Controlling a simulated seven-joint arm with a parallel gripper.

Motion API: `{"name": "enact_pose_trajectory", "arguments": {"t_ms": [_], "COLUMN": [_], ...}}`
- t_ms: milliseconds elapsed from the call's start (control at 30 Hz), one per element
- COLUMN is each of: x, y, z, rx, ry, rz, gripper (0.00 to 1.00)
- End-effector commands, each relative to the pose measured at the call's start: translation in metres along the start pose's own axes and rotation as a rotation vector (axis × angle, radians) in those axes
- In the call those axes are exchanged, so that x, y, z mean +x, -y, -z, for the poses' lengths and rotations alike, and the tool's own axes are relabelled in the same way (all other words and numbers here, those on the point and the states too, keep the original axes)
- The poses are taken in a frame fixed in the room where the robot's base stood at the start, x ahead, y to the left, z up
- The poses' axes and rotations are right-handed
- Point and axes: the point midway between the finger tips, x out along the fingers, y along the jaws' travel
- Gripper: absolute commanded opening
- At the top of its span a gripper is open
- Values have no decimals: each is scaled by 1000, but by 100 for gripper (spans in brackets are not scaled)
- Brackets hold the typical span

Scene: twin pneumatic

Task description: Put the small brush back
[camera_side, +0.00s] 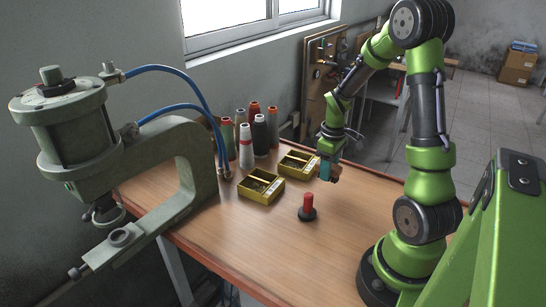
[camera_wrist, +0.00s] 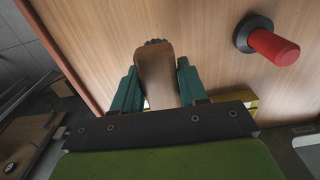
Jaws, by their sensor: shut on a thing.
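My gripper (camera_side: 328,173) is above the table, right of the yellow trays. In the wrist view my gripper (camera_wrist: 157,72), with teal fingers, is shut on the small brush (camera_wrist: 158,82). The brush has a brown wooden body, and dark bristles show at its far end. In the side view the brush is mostly hidden by the fingers. Whether it touches the table is hard to tell.
A red post on a black round base (camera_side: 308,206) stands on the table (camera_side: 330,245). Two yellow trays (camera_side: 252,197) (camera_side: 290,169) hold small parts. Thread spools (camera_side: 246,150) stand behind them. A pneumatic press (camera_side: 185,150) is at the left. The front tabletop is clear.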

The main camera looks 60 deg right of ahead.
Motion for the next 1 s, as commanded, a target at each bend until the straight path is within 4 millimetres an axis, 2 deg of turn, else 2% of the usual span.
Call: {"name": "enact_pose_trajectory", "arguments": {"t_ms": [100, 267, 667, 700, 867, 1000], "x": [18, 37, 42, 42, 42, 42], "y": [1, 1, 0, 0, 0, 0], "z": [-1, -1, 0, 0, 0, 0], "rx": [0, 2, 1, 1, 1, 1], "ry": [5, 3, 1, 1, 1, 1], "rz": [4, 3, 1, 1, 0, 0], "gripper": [14, 14, 14, 46, 68, 68]}}
